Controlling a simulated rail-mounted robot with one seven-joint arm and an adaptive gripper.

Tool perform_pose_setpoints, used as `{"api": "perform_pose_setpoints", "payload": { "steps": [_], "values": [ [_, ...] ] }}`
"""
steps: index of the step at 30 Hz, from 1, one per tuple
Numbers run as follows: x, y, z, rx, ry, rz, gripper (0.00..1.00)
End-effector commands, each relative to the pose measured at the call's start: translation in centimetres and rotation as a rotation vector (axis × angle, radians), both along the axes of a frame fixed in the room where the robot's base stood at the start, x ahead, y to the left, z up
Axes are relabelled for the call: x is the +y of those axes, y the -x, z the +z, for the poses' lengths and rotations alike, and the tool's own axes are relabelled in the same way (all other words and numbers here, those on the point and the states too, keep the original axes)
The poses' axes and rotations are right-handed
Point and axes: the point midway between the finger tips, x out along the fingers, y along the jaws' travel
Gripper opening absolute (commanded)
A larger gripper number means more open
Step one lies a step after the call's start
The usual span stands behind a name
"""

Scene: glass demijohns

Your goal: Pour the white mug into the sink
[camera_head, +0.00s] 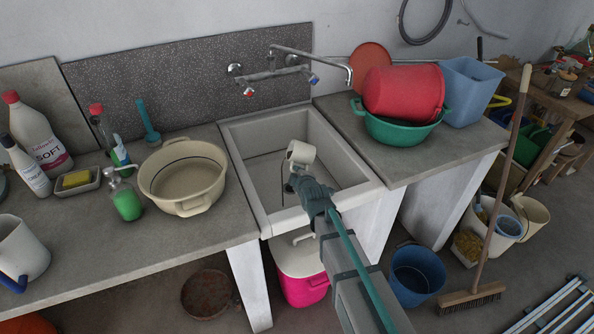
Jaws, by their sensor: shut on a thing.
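The white mug (301,153) is over the basin of the sink (247,187), near its middle. It is tilted onto its side, with its mouth facing left and down. My gripper (298,175) reaches in from the front of the sink and is shut on the mug from below and behind in the picture. The fingers are small and partly hidden by my wrist, so the exact grip point is hard to see. I cannot see any liquid coming from the mug.
A wall tap (325,56) with a long spout reaches over the sink's right back. A cream basin (182,185) stands left of the sink. A green basin (397,131) holding a red bucket (404,91) stands right. A broom (497,200) leans at the right.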

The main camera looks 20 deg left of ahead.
Motion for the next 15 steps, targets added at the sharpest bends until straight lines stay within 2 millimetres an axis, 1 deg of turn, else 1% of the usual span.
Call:
{"api": "perform_pose_setpoints", "payload": {
  "steps": [1,5,8,15],
  "values": [
    [0.04,-0.03,0.37,-0.005,0.009,0.001,0.00],
    [0.01,-0.02,0.52,-0.026,0.072,0.002,0.00],
    [0.22,0.04,0.17,-0.037,0.100,0.002,0.00],
    [0.80,0.25,0.39,-0.057,0.159,0.001,0.00]
  ]
}}
